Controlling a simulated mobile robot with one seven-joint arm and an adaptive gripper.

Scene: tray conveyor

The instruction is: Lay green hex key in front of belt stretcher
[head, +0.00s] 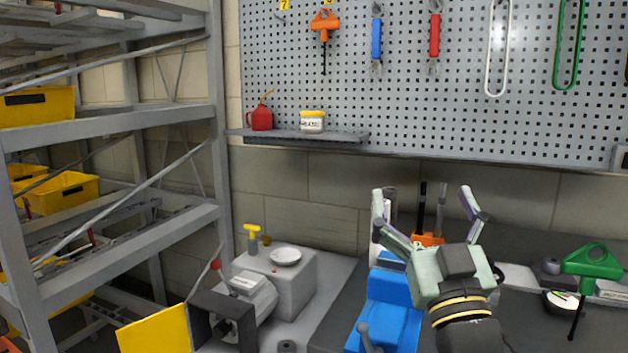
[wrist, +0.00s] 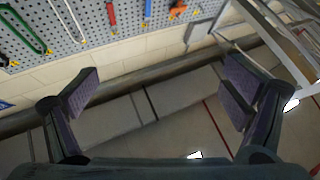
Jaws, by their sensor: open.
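A green hex key (head: 592,262) with a looped handle and a dark shaft pointing down is at the right of the bench in the head view. How it is supported is unclear. My gripper (head: 428,195) is open and empty, raised above the bench to the left of the green key. Its spread fingers also show in the wrist view (wrist: 160,92), with nothing between them. An orange tool (head: 428,239) with dark upright bars is partly hidden behind my gripper; I cannot tell whether it is the belt stretcher. The green key is not recognisable in the wrist view.
A blue device (head: 388,308) stands left of my gripper. A round gauge (head: 562,301) lies beside the green key. A grey machine (head: 290,275) stands at the left. A pegboard (head: 400,110) with hanging tools and a small shelf (head: 300,137) are behind.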

